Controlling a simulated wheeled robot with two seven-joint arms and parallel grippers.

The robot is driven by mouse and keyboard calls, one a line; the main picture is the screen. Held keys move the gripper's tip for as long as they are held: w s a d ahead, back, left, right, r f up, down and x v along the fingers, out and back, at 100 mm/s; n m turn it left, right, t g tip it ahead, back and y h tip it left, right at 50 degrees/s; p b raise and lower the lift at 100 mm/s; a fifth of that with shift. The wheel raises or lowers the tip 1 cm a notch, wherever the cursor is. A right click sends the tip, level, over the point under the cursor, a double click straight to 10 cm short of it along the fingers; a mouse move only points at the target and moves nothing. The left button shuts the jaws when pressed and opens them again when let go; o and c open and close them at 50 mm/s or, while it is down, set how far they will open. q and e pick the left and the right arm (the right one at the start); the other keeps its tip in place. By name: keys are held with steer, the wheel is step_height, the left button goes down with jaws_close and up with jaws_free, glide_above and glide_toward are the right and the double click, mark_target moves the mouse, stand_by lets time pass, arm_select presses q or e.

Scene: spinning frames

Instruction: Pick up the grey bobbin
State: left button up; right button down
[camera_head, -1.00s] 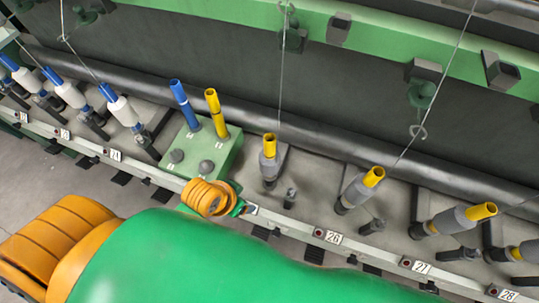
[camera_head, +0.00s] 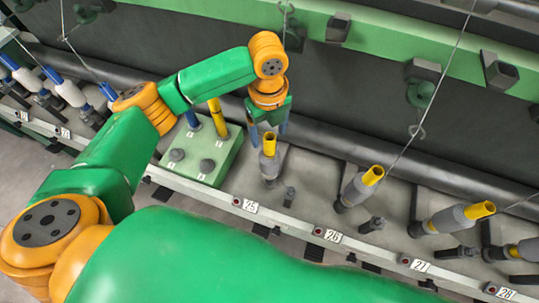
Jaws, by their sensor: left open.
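Several grey bobbins on yellow tubes stand along the machine rail. The grey bobbin (camera_head: 269,166) closest to my gripper stands on the spindle behind plate 25, with its yellow top showing. My left gripper (camera_head: 269,131) is open and points down, with its blue fingertips at the height of that yellow top in the picture. I cannot tell whether the fingers are around the tube or just behind it. Other grey bobbins (camera_head: 355,188) and (camera_head: 450,220) stand further right. My right gripper is not in view.
A green block (camera_head: 205,155) with pegs holds a yellow tube (camera_head: 217,117) and a blue one, partly behind my arm. White bobbins (camera_head: 68,92) on blue tubes stand at the left. Thin threads (camera_head: 440,90) run down from the green beam (camera_head: 380,35).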

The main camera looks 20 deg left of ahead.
mark_target(269, 143)
arm_select(q)
steer(key=f, duration=0.4)
steer(key=f+p, duration=0.1)
steer(key=f, duration=0.1)
steer(key=shift+w, duration=0.4)
jaws_close()
stand_by(0.9)
